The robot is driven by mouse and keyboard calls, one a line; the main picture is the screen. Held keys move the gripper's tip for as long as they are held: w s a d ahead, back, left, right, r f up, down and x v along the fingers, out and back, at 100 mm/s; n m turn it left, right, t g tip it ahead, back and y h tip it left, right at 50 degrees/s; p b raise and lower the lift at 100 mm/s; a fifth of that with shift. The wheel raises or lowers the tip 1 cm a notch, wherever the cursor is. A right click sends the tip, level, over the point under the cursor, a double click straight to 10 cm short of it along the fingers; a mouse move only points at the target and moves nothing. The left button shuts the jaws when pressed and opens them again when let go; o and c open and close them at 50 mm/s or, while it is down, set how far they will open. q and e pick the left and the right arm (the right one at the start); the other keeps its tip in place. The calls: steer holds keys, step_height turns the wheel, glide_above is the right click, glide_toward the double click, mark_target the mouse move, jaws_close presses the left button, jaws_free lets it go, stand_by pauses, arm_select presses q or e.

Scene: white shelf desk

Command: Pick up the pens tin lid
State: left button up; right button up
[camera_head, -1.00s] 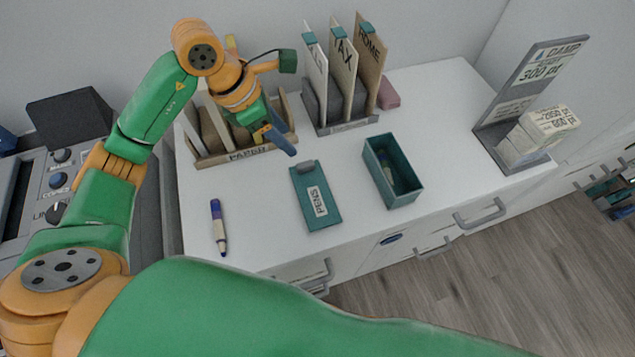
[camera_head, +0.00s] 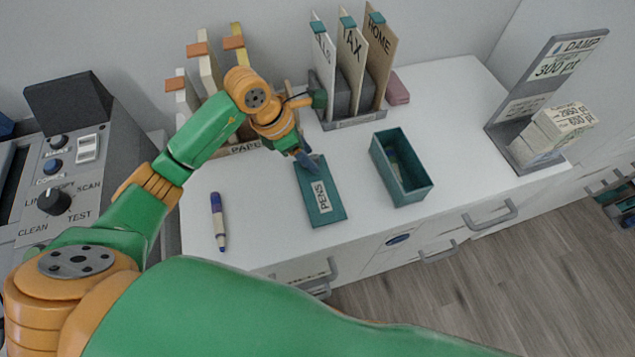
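The pens tin lid (camera_head: 320,203) is a flat teal rectangle with a white PENS label, lying on the white desk. My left gripper (camera_head: 309,163) is over the far end of the lid, where its small grey handle is now hidden behind the fingers. The fingers look close to or touching the handle, but I cannot tell whether they are open or shut on it. The open teal tin (camera_head: 418,191) stands to the right of the lid, with something inside it. My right gripper is not in view.
A paper rack (camera_head: 240,149) and a file rack (camera_head: 350,123) stand at the back. A stand with stacked boxes (camera_head: 540,137) is at the right. The desk's front edge has drawer handles.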

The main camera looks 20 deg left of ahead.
arm_select(q)
jaws_close()
